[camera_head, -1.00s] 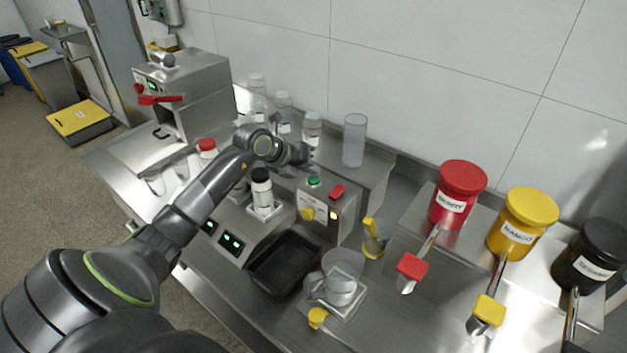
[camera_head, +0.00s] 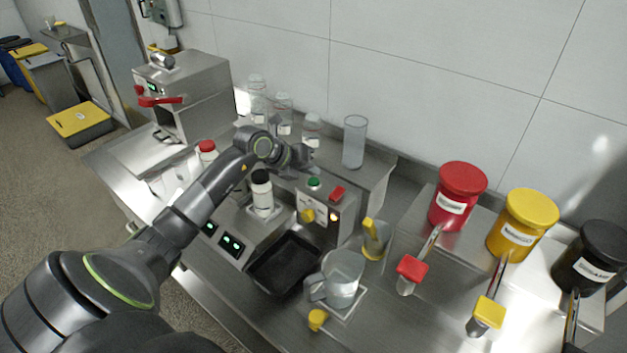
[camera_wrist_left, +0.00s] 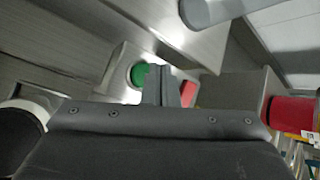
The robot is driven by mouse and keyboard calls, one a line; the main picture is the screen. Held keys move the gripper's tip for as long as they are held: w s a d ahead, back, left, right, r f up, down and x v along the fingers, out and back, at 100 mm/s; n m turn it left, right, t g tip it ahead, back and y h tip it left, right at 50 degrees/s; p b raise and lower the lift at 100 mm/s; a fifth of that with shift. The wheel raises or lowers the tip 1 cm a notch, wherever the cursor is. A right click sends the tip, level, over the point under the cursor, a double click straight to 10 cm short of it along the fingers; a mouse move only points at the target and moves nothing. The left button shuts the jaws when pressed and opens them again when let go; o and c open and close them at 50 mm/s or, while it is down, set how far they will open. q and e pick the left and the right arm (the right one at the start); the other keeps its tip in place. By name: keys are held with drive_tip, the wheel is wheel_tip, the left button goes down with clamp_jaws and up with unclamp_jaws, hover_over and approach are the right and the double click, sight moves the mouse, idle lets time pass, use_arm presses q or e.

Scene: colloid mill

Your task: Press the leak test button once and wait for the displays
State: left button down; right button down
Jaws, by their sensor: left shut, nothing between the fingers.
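A steel control box (camera_head: 318,214) carries a green button (camera_head: 314,183) and a red button (camera_head: 337,193) on top. A yellow knob (camera_head: 307,215) and a lit amber lamp (camera_head: 333,216) are on its front. My left gripper (camera_head: 306,167) is just behind and above the green button, shut and empty. In the left wrist view its closed fingertips (camera_wrist_left: 161,72) overlap the right edge of the green button (camera_wrist_left: 139,74); contact cannot be told. Small green-lit displays (camera_head: 232,243) show on the sloped panel. My right gripper is not in view.
A white bottle with a black cap (camera_head: 262,192) stands left of the box. A black tray (camera_head: 284,263), a clear jug (camera_head: 343,278) and a clear cylinder (camera_head: 354,142) are close by. Red (camera_head: 458,194), yellow (camera_head: 523,222) and black (camera_head: 591,256) containers stand at right.

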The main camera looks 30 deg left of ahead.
sight(310, 182)
use_arm(q)
drive_tip(key=shift+f, duration=0.1)
idle(0.7)
drive_tip(key=shift+f+b, duration=0.3)
drive_tip(key=shift+b, duration=0.05)
drive_tip(key=shift+f+b, duration=0.4)
drive_tip(key=shift+f, duration=0.15)
idle(0.6)
drive_tip(key=shift+r, duration=0.15)
drive_tip(key=shift+r+p, duration=0.65)
drive_tip(key=shift+r, duration=0.15)
drive_tip(key=shift+r+p, duration=1.75)
drive_tip(key=shift+r, duration=0.8)
